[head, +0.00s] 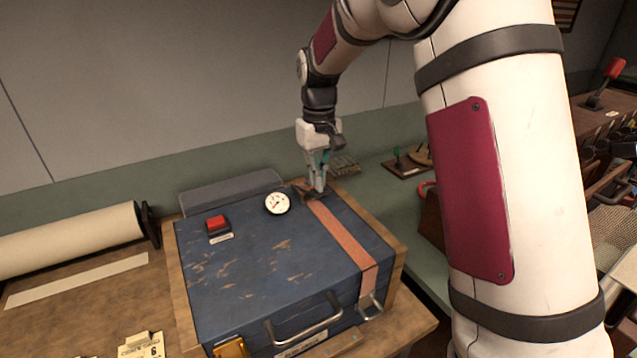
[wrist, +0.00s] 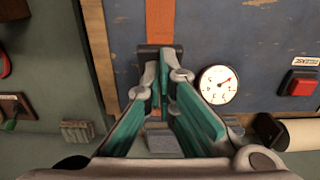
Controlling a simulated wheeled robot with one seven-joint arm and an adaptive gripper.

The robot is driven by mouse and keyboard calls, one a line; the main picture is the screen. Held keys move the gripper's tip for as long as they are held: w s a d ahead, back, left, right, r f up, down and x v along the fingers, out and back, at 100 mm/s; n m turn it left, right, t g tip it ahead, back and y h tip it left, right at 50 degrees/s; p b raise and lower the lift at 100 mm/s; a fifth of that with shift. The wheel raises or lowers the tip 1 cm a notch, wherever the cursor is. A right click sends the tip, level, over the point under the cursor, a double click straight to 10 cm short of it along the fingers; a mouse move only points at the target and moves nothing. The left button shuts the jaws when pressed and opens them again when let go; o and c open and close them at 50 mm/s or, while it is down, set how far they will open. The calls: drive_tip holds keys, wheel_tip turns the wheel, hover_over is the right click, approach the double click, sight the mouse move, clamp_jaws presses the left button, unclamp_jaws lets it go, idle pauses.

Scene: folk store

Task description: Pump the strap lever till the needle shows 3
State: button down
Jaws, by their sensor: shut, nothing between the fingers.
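A worn blue case (head: 255,265) lies on a wooden board. An orange strap (head: 343,240) runs over its right side, and it also shows in the wrist view (wrist: 160,22). My gripper (head: 318,190) is shut with nothing held, at the strap's far end. The strap lever there is mostly hidden behind my fingers; a dark piece (head: 303,191) shows beside them. In the wrist view my fingertips (wrist: 160,52) overlap the strap. A round white gauge (head: 277,203) sits left of my gripper.
A red button (head: 216,222) is on the case left of the gauge. A metal handle (head: 303,322) and a buckle (head: 370,306) are at the case's front. A paper roll (head: 75,240) lies at the left. A small green-knobbed lever (head: 398,160) stands behind right.

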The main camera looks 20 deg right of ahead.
drive_tip(key=shift+r+p, duration=0.7)
drive_tip(key=shift+r, duration=2.7)
drive_tip(key=shift+s, duration=0.1)
